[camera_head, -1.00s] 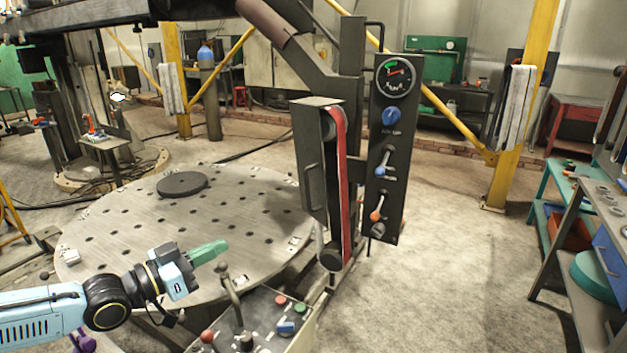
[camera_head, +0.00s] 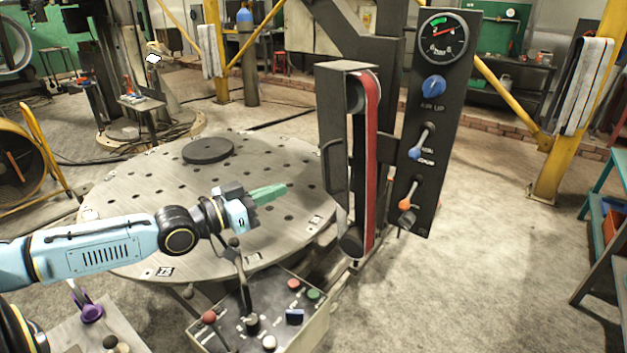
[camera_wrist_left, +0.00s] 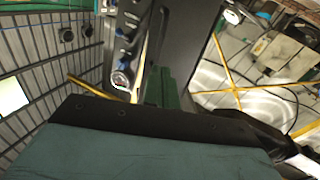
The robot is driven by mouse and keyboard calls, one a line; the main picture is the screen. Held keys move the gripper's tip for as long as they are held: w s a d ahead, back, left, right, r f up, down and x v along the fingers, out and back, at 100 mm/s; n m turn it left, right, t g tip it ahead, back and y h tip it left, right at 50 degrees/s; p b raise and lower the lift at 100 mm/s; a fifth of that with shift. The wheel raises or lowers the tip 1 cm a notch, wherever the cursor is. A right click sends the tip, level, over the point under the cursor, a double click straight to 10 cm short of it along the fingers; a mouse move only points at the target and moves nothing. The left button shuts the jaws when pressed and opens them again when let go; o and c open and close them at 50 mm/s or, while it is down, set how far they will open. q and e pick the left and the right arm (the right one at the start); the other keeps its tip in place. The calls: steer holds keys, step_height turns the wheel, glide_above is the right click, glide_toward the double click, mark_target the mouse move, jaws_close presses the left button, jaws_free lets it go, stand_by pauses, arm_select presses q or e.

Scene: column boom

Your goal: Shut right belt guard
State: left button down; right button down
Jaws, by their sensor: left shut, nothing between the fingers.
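The belt guard (camera_head: 334,150) is a dark grey cover with a bar handle on its left side. It stands swung out to the left of the red belt (camera_head: 371,165), and the belt's front is exposed. My left gripper (camera_head: 270,192), with green fingers, is shut and empty. It is left of and lower than the guard's handle in the picture, apart from it, over the round table. In the left wrist view, the green fingers (camera_wrist_left: 163,88) point towards a dark panel and column, and cover part of them. My right gripper is not in view.
A dark panel (camera_head: 433,120) with a gauge, a blue knob and levers stands right of the belt. A control box (camera_head: 262,320) with an upright lever is below my left gripper. The round holed table (camera_head: 150,200) lies behind. Open floor is at the right.

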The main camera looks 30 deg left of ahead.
mark_target(326, 171)
arm_select(q)
steer(key=b+x, duration=0.1)
steer(key=x, duration=0.6)
steer(key=shift+w+d+r, duration=0.15)
steer(key=shift+x, duration=1.3)
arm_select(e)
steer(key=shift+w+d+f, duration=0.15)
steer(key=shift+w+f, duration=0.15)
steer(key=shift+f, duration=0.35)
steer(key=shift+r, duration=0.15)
